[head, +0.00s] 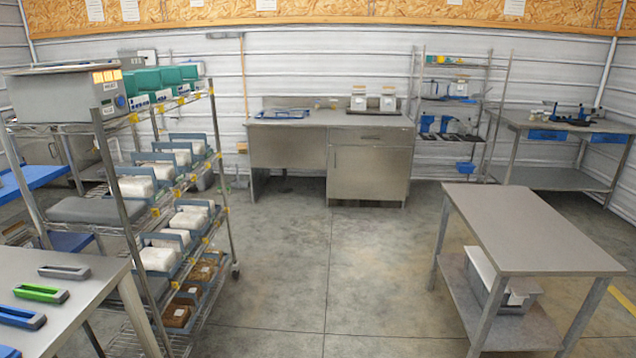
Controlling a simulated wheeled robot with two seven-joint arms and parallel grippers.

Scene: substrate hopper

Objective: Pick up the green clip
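The green clip (41,292) is a long, flat piece with a dark end. It lies on a grey metal table (84,316) at the lower left of the head view. A grey clip (64,271) lies just behind it, and a blue clip (20,317) lies in front of it, partly cut off by the left picture edge. The three are apart from each other. Neither of my grippers is in view.
A wire shelf rack (128,215) with white bags stands close behind the table. An empty-topped metal table (530,230) stands at the right. A steel cabinet (368,165) is at the back wall. The concrete floor (325,270) between is clear.

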